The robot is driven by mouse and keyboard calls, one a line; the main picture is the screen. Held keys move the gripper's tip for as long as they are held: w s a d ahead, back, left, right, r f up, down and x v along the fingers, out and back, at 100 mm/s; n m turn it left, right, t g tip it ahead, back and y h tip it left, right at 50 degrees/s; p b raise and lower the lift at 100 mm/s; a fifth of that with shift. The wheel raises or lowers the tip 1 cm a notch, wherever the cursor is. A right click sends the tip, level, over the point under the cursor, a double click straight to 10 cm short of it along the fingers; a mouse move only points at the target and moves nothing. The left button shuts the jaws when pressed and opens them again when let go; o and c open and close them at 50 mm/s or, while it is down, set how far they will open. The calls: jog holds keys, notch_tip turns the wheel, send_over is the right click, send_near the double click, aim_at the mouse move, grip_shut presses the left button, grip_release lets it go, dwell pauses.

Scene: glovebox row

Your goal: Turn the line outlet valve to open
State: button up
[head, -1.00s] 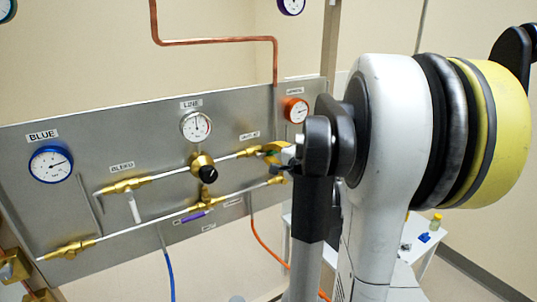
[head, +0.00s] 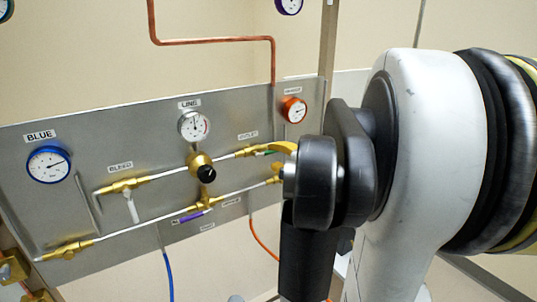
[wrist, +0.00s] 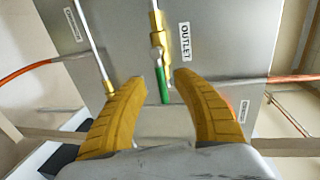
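The line outlet valve is a brass body (wrist: 158,44) with a green lever handle (wrist: 164,90), beside the "OUTLET" label (wrist: 187,42). In the head view the brass valve (head: 248,151) sits right of the line gauge, with a bit of green handle (head: 264,152) showing. The handle lies in line with the pipe. My gripper (wrist: 160,80) is open, with yellow fingers on either side of the handle's end in the wrist view. No clear contact shows. In the head view only a yellow finger (head: 285,147) shows; my arm hides the rest.
The grey panel (head: 95,140) carries a line gauge (head: 194,126), blue gauge (head: 49,164), orange gauge (head: 294,109), bleed valve (head: 124,185) and a lower pipe with a purple handle (head: 194,215). Blue (head: 169,277) and orange (head: 262,240) hoses hang below.

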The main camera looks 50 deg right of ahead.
jog(key=v, duration=0.7)
dwell(0.5)
